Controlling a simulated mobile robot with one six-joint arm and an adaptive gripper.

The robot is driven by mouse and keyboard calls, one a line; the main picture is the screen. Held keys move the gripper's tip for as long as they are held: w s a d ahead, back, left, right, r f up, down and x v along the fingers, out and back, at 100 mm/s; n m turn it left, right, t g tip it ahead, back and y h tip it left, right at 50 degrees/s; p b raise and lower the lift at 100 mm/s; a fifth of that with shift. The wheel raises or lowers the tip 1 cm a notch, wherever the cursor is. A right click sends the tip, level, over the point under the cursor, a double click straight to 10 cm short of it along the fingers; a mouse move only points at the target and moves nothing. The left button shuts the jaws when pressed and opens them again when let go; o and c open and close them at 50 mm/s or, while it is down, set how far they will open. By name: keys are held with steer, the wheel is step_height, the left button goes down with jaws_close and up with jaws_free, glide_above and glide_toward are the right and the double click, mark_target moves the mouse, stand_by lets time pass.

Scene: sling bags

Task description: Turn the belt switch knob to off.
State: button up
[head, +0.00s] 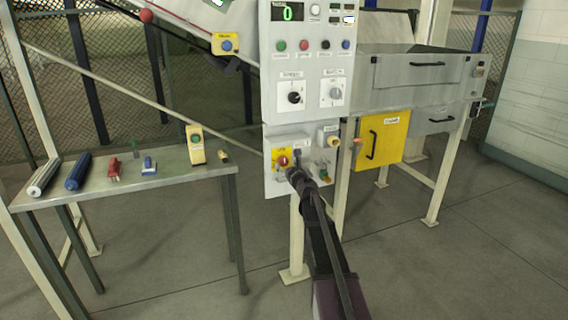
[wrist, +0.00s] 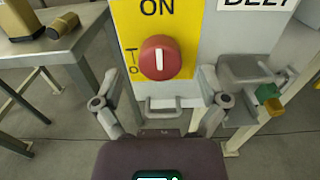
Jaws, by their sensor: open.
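The belt switch knob (wrist: 160,57) is a round red knob with a white line on a yellow plate (wrist: 128,22). Its white line stands upright, below the word ON; a partly covered label sits at its lower left. The knob also shows in the head view (head: 283,160) on the lower panel. My gripper (wrist: 162,101) is open and empty, its two fingers spread left and right below the knob, apart from it. In the head view my gripper (head: 295,170) is close in front of the lower panel and covers part of it.
A grey bracket with green and yellow parts (wrist: 268,98) sits right of the knob, near my right finger. A metal handle (wrist: 163,108) is below the knob. A table (head: 130,180) with several tools stands left. A yellow door (head: 384,142) is to the right.

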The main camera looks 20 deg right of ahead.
steer(key=shift+w, duration=1.2)
steer(key=c, duration=1.1)
